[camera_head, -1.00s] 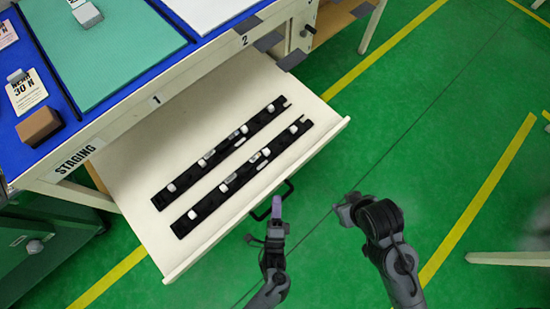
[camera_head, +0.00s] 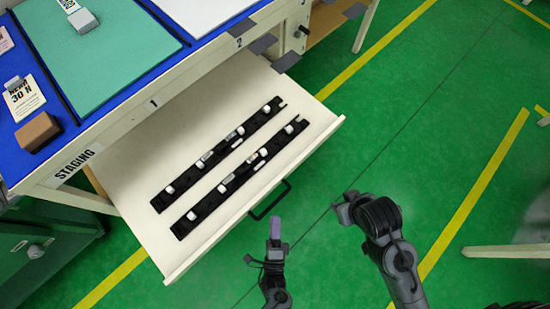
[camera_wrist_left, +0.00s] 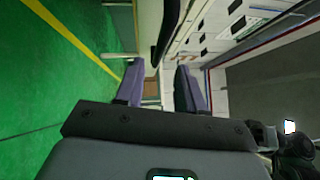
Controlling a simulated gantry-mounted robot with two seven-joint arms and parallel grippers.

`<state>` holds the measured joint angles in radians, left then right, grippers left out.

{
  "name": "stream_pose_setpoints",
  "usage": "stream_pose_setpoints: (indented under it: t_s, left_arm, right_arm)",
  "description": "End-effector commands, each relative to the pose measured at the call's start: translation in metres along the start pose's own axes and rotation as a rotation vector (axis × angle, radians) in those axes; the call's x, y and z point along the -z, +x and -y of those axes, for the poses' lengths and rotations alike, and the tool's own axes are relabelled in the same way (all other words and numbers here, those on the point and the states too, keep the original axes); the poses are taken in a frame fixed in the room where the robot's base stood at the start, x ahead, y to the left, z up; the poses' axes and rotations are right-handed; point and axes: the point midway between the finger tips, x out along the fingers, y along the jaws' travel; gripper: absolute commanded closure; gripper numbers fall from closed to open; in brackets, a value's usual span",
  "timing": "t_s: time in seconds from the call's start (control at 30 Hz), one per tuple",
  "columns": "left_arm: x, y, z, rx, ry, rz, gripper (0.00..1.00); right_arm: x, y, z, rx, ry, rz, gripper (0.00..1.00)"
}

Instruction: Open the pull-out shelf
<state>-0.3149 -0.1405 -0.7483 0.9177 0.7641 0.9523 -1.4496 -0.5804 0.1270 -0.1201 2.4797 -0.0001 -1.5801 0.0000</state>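The cream pull-out shelf (camera_head: 125,172) stands far out from under the blue-topped bench. Its black bar handle (camera_head: 270,201) is on the front face, and shows in the left wrist view (camera_wrist_left: 168,30). Two black trim strips (camera_head: 220,157) with several white clips lie on the shelf. My left gripper (camera_head: 275,232) is just in front of the handle, apart from it. In the left wrist view its two purple-grey fingers (camera_wrist_left: 159,88) are spread with nothing between them. My right gripper (camera_head: 346,207) is over the floor to the right of the handle; its finger opening is unclear.
The bench (camera_head: 65,122) carries a teal mat (camera_head: 95,40), a brown block (camera_head: 38,131) and a label card (camera_head: 24,97). A dark green cabinet (camera_head: 45,245) stands at the lower left. Green floor with yellow lines is clear in front of the shelf.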

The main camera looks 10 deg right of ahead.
Motion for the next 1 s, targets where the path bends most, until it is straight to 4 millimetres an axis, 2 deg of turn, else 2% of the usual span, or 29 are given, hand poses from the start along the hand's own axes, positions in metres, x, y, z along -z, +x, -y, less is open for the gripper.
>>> stream_pose_setpoints:
  t_s: [0.03, 0.2, 0.33, 0.87, 1.0]
  left_arm:
    - [0.000, -0.010, 0.001, -0.003, 0.000, 0.000, 0.62]
    - [0.001, -0.032, 0.000, -0.001, -0.001, 0.000, 0.62]
    - [0.001, -0.042, 0.001, 0.000, -0.001, 0.000, 0.62]
    - [0.001, -0.046, 0.001, 0.001, -0.002, 0.000, 0.62]
    - [0.000, -0.049, 0.010, -0.005, -0.002, -0.001, 0.62]
  right_arm:
    - [0.001, -0.002, 0.000, 0.000, 0.000, 0.000, 0.57]
    - [0.001, -0.004, 0.000, 0.000, 0.000, 0.000, 0.57]
    - [0.002, -0.004, 0.000, 0.001, 0.001, 0.000, 0.57]
    - [0.002, -0.005, 0.002, 0.008, 0.010, -0.002, 0.57]
    - [0.005, -0.014, 0.002, 0.008, 0.010, -0.001, 0.57]
